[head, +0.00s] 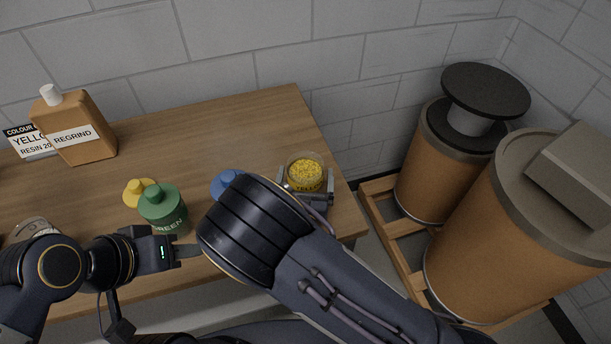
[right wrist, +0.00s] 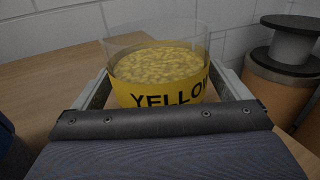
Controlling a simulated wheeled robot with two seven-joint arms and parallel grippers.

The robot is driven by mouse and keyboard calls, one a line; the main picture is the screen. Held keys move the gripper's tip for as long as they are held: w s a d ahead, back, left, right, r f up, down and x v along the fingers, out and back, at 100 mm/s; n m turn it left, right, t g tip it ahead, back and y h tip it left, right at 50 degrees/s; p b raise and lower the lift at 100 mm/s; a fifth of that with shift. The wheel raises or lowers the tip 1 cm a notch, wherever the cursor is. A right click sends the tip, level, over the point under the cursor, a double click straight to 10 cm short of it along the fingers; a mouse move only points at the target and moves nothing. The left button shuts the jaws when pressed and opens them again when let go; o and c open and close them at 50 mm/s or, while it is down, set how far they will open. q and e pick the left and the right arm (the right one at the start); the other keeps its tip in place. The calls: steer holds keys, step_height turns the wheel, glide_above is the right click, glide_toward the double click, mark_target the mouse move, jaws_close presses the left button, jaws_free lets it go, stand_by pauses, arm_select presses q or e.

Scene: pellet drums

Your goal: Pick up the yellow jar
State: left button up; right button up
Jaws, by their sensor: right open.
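The yellow jar (head: 306,172) is a clear open-topped jar of yellow pellets, upright near the right end of the wooden table. In the right wrist view the jar (right wrist: 158,85) stands straight ahead, its yellow band reading "YELLOW", the last letter partly cut off. My right gripper (head: 305,190) is open, with one finger on each side of the jar. In the right wrist view its fingers (right wrist: 162,88) flank the jar; I cannot tell whether they touch it. My left gripper (head: 190,251) is over the table's front, left of my right arm; its jaws are seen edge-on.
A green container (head: 162,208), a yellow one (head: 137,191) and a partly hidden blue one (head: 225,181) stand left of the jar. A brown REGRIND jug (head: 75,130) and a label card (head: 28,143) are at the back left. Large drums (head: 432,165) stand on a pallet (head: 392,230) at right.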

steer(key=shift+w+d, duration=0.1)
steer(key=shift+w, duration=0.55)
steer(key=c, duration=1.2)
steer(key=shift+c, duration=0.6)
steer(key=shift+r, duration=0.1)
